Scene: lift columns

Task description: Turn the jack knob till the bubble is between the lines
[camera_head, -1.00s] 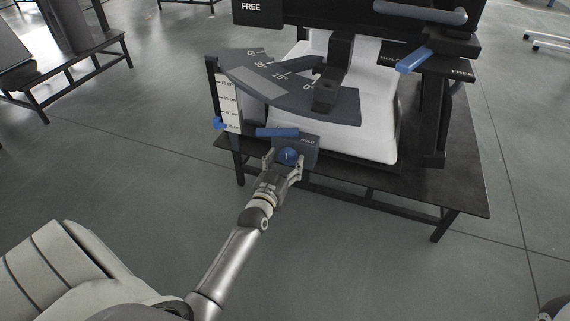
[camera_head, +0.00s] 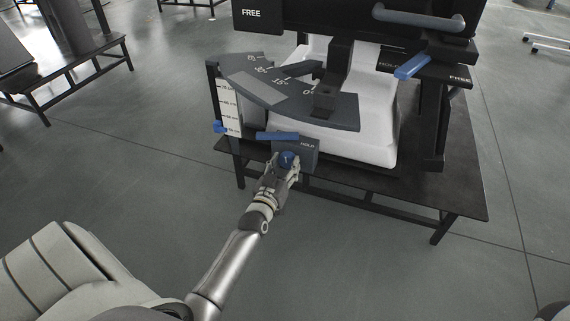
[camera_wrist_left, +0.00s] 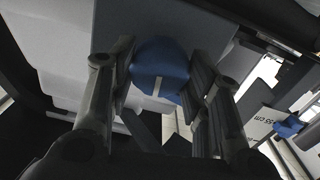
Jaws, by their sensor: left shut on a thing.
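My right gripper is not in view.
A white upright scale (camera_head: 230,108) with a blue pointer (camera_head: 219,127) stands left of the box. A grey angle plate (camera_head: 300,98) and a white block (camera_head: 375,140) are behind. Floor in front is clear.

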